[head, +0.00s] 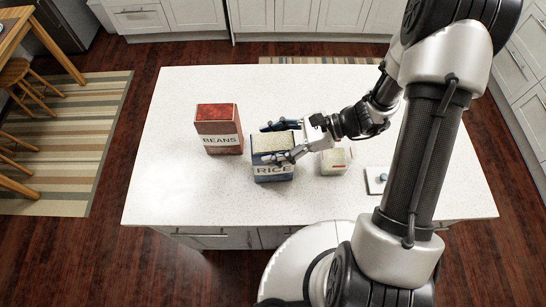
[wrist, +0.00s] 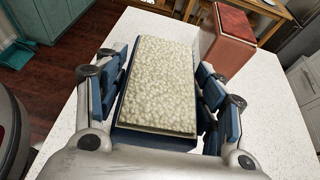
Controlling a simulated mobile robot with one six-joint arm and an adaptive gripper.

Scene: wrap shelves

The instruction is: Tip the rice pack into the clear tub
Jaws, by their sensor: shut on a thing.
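The rice pack (head: 272,170) is a blue box with a white RICE label, upright on the white island top or just above it; I cannot tell which. Its open top shows pale rice, which fills the middle of the wrist view (wrist: 160,85). My gripper (head: 283,141) reaches in from the right and is shut on the pack, one finger on each side. In the wrist view the blue finger pads (wrist: 163,92) flank it. The clear tub (head: 335,161) seems to be the small pale container right of the pack, partly under my wrist, with a red mark on its side.
A red BEANS box (head: 218,129) stands left of the rice pack with a small gap; it also shows in the wrist view (wrist: 228,38). A white lid-like square with a dark knob (head: 377,180) lies right of the tub. The left part of the island top (head: 165,185) is clear.

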